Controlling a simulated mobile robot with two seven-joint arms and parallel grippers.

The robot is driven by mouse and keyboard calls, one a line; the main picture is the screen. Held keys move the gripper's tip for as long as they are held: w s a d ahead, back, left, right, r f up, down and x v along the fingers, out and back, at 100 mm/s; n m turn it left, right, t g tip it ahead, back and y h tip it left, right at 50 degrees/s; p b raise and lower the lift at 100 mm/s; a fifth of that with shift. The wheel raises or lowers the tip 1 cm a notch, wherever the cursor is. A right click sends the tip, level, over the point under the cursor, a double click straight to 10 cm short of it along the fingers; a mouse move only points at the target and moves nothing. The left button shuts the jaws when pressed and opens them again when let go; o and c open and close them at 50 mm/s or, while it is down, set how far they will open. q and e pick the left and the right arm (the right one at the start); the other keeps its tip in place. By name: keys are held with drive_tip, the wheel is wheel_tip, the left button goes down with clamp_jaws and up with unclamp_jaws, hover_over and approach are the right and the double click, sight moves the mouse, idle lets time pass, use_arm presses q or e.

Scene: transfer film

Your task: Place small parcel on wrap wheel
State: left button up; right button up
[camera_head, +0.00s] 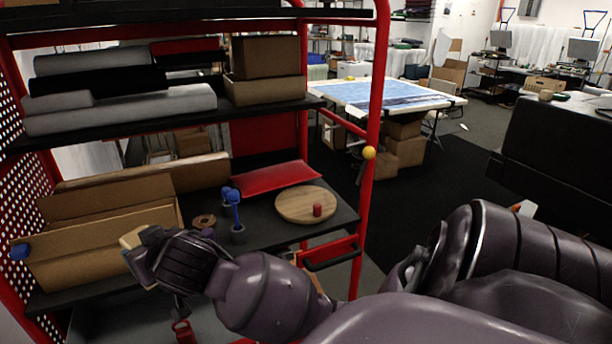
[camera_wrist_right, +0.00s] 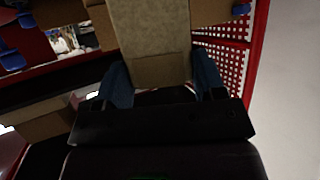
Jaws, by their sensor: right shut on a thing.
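The small parcel (camera_head: 132,237) is a tan block at the lower left of the head view. My right gripper (camera_head: 145,250) is shut on it, at the front right end of the open cardboard box. In the right wrist view, the parcel (camera_wrist_right: 150,35) sits between the two blue fingers of the gripper (camera_wrist_right: 162,78). Whether it touches the box is unclear. The wrap wheel, a round wooden disc (camera_head: 293,206), lies on the shelf right of the gripper. A small red cylinder (camera_head: 317,210) stands on the disc. My left gripper is not in view.
The long cardboard box (camera_head: 75,262) fills the shelf's left part. A red rack post (camera_head: 369,190) rises right of the disc.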

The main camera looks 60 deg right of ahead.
drive_tip(key=w+d+r+m+g+h+p, duration=0.1)
drive_tip(key=w+d+r+m+h, duration=0.4)
drive_tip(key=d+r, duration=0.85)
drive_tip(key=d+r+m+g+h+p, duration=0.15)
drive_tip(key=d+r, duration=0.25)
drive_tip(key=d, duration=0.4)
drive_tip(key=d+r+m+g+h, duration=0.3)
drive_tip(key=d+r, duration=0.1)
drive_tip(key=d, duration=0.4)
drive_tip(key=s+d+f+m+g+h, duration=0.1)
drive_tip(key=s+d+f+m+g, duration=0.2)
drive_tip(key=d, duration=0.5)
drive_tip(key=s+d+f+m+g+h, duration=0.1)
drive_tip(key=s+d+f+m+g, duration=0.1)
drive_tip(key=s+d+f, duration=0.45)
drive_tip(key=shift+w+d+f, duration=0.1)
drive_tip(key=shift+d+f, duration=0.2)
drive_tip(key=shift+f, duration=2.9)
drive_tip(key=shift+w+d+f, duration=0.15)
drive_tip(key=shift+d+f, duration=0.1)
drive_tip(key=shift+f, duration=2.9)
drive_tip(key=shift+w+d+f, duration=0.1)
drive_tip(key=shift+d+f, duration=0.2)
drive_tip(key=shift+f, duration=2.9)
